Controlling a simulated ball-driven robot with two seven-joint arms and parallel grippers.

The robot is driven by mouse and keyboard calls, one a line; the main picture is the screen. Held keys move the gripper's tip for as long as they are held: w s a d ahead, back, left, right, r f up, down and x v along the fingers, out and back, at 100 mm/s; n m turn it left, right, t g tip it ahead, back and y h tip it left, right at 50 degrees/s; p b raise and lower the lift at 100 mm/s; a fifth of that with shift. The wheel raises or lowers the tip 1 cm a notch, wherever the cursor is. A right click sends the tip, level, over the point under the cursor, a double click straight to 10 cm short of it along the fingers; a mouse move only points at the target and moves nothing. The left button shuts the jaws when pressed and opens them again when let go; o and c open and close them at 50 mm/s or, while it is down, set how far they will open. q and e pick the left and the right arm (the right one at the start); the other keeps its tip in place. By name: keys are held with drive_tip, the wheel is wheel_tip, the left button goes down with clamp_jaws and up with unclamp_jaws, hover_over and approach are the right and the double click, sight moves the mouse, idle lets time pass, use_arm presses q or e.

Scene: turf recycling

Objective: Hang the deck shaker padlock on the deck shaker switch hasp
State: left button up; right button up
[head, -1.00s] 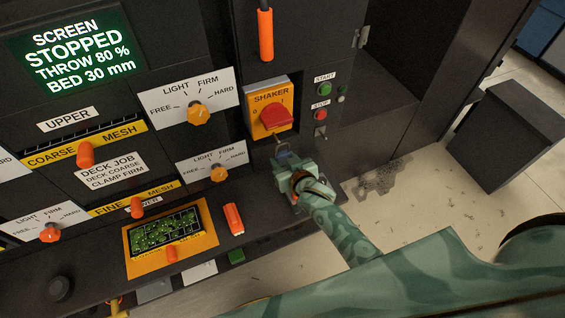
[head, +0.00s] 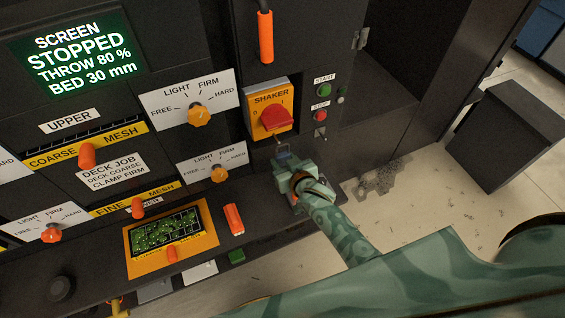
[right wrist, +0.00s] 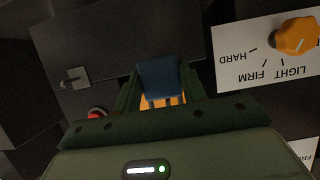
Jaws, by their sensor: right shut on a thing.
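The shaker switch (head: 274,118) has a red knob on a yellow plate marked SHAKER, on the dark machine front. A small metal piece just under the knob may be its hasp; it is too small to tell. My right gripper (head: 284,158) is just below the switch, shut on the blue padlock (head: 283,153). In the right wrist view the padlock (right wrist: 158,74) sits between the fingers, with yellow showing beyond it. I cannot tell whether its shackle touches the hasp. My left gripper is not in view.
Start (head: 324,89) and stop (head: 320,116) buttons are right of the switch. An orange handle (head: 265,35) is above it. Orange-knobbed dials (head: 199,114) are to its left. A ledge below carries a yellow-framed mesh tray (head: 130,235) and an orange block (head: 234,219).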

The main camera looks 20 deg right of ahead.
sight(284, 159)
drive_tip(key=shift+w, duration=0.25)
idle(0.3)
drive_tip(key=shift+w, duration=0.45)
drive_tip(key=shift+w+b, duration=0.35)
idle(0.3)
drive_tip(key=shift+w+a, duration=0.1)
drive_tip(key=shift+w, duration=0.35)
drive_tip(key=shift+w+f+b, duration=0.15)
drive_tip(key=shift+b, duration=0.15)
drive_tip(key=shift+w+f, duration=0.2)
drive_tip(key=shift+w, duration=0.2)
drive_tip(key=shift+w+f+b, duration=0.15)
drive_tip(key=shift+b, duration=0.2)
idle(0.6)
drive_tip(key=shift+f, duration=0.2)
idle(0.4)
